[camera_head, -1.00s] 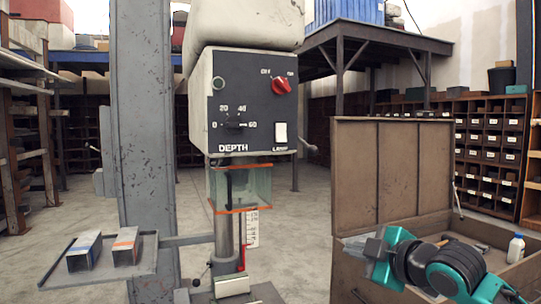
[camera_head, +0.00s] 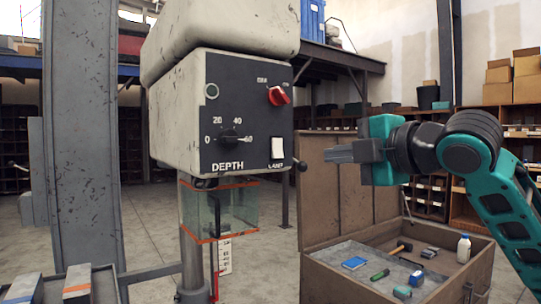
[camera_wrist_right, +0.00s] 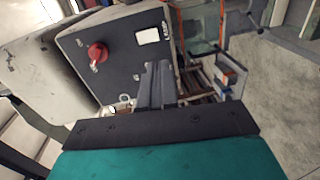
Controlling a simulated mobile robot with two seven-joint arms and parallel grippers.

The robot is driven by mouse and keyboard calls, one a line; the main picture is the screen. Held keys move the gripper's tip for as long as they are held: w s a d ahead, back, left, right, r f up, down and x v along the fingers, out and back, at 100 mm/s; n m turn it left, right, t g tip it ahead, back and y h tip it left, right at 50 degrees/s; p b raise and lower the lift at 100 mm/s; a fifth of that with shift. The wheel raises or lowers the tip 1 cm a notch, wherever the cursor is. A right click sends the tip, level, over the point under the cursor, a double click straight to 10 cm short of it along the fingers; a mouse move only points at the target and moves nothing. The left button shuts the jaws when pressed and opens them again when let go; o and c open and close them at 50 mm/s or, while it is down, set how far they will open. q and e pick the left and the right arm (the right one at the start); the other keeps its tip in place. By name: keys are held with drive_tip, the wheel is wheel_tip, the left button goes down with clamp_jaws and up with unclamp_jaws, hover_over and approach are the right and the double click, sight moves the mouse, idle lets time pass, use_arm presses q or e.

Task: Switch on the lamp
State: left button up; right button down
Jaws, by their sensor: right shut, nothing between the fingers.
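The lamp switch (camera_head: 277,148) is a white rocker above the LAMP label, at the lower right of the dark control panel (camera_head: 240,115) on the drill press head. In the right wrist view the switch (camera_wrist_right: 148,36) shows as a white rectangle just beyond and above the fingers. My right gripper (camera_head: 328,154) is shut and empty, with its fingers pointing left toward the panel. It is to the right of the switch, apart from it in the head view. The right wrist view also shows its closed fingertips (camera_wrist_right: 157,64). My left gripper is not in view.
A red knob (camera_head: 278,96) sits above the switch and a black DEPTH dial (camera_head: 229,137) to its left. An open brown chest (camera_head: 470,272) with tools stands below my right arm.

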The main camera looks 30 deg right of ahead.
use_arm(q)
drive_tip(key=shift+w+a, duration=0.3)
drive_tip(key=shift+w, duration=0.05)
use_arm(e)
drive_tip(key=shift+s+a+r, duration=0.2)
drive_tip(key=shift+r, duration=0.3)
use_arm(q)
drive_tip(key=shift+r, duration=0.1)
use_arm(e)
drive_tip(key=shift+w, duration=0.1)
drive_tip(key=p, duration=0.4)
approach(279, 155)
drive_tip(key=w, duration=0.5)
drive_tip(key=shift+w+a+f, duration=0.25)
drive_tip(key=shift+w+f, duration=0.2)
drive_tip(key=shift+w, duration=0.45)
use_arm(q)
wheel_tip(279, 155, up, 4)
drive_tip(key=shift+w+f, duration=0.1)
